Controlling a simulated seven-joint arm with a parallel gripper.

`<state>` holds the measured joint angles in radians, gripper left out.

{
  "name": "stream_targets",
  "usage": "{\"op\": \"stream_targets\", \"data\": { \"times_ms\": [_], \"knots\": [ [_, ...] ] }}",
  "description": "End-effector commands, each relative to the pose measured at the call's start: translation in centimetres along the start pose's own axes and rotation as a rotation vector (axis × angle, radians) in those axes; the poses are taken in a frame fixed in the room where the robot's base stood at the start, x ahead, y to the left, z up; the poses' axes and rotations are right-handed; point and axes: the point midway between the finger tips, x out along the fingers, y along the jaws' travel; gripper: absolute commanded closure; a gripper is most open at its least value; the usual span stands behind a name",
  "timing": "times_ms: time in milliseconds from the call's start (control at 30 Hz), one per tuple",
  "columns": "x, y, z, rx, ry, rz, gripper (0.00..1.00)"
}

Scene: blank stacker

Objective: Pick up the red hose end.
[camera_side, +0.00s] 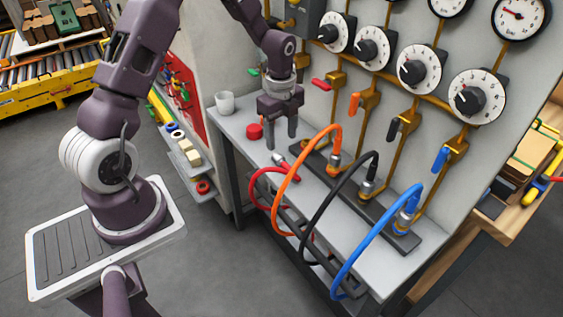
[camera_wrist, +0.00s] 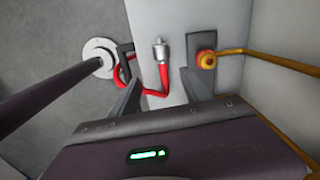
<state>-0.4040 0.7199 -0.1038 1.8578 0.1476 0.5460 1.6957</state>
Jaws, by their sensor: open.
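The red hose end (camera_wrist: 160,52), a silver fitting on a red sleeve, lies on the pale bench top in the wrist view. In the side view the red hose (camera_side: 256,186) loops over the bench's front edge to its end (camera_side: 280,161). My gripper (camera_side: 281,140) is open and points down above the bench, close to the hose end. In the wrist view the hose end lies beyond and between the two fingers of my gripper (camera_wrist: 160,82), apart from both. The gap in height is hard to judge.
Orange (camera_side: 291,182), black (camera_side: 327,206) and blue (camera_side: 365,243) hoses arch up to fittings right of my gripper. A red cap (camera_side: 255,131) and a white cup (camera_side: 225,102) sit on the bench to its left. Gauges and brass pipes with valve levers line the panel behind.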

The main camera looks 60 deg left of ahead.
Motion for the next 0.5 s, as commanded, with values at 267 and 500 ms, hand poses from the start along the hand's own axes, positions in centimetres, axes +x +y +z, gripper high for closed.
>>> {"op": "stream_targets", "data": {
  "times_ms": [267,500],
  "knots": [
    [4.7,-0.1,0.5,0.080,0.016,0.024,0.45],
    [8.9,-0.6,0.8,0.078,0.015,0.024,0.45]
  ]
}}
